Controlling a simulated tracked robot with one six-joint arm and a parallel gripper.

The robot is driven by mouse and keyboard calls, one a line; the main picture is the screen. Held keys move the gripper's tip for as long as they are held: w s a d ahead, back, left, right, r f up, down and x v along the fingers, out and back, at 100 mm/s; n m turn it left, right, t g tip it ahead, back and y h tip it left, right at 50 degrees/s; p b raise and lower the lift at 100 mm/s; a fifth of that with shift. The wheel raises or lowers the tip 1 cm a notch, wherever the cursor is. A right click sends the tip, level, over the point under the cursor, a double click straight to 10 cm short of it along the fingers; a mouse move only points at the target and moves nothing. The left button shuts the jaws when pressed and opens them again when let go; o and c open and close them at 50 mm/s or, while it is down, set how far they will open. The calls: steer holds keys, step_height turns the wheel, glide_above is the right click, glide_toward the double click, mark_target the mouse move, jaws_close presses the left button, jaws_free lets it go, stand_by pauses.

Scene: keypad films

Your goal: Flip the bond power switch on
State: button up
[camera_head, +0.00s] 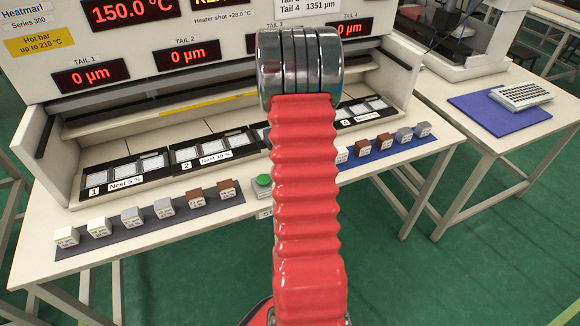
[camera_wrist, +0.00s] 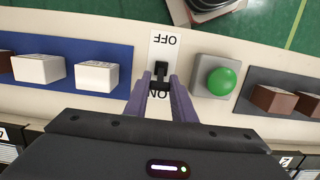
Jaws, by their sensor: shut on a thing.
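The bond power switch is a small black lever (camera_wrist: 161,70) on a white plate (camera_wrist: 161,48). In the wrist view the plate's lettering is upside down, with OFF at the top and ON at the bottom, partly covered. My gripper (camera_wrist: 160,80) has its two purple fingers on either side of the black lever, shut on it. I cannot tell which way the lever is set. In the head view my red arm (camera_head: 303,190) hides the switch and the gripper.
A green button (camera_wrist: 221,81) on a grey box is close to the right of the switch in the wrist view. White blocks (camera_wrist: 97,76) on a blue strip lie to the left, brown blocks (camera_wrist: 273,98) to the right.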

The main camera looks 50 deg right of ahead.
steer(key=shift+d, duration=0.2)
steer(key=o, duration=1.1)
steer(key=shift+a, duration=0.1)
steer(key=shift+c, duration=0.2)
steer(key=shift+w, duration=0.1)
step_height(320, 180, up, 13)
steer(key=w+d, duration=0.1)
steer(key=w, duration=0.1)
steer(key=shift+d+r, duration=0.15)
steer(key=shift+r, duration=0.05)
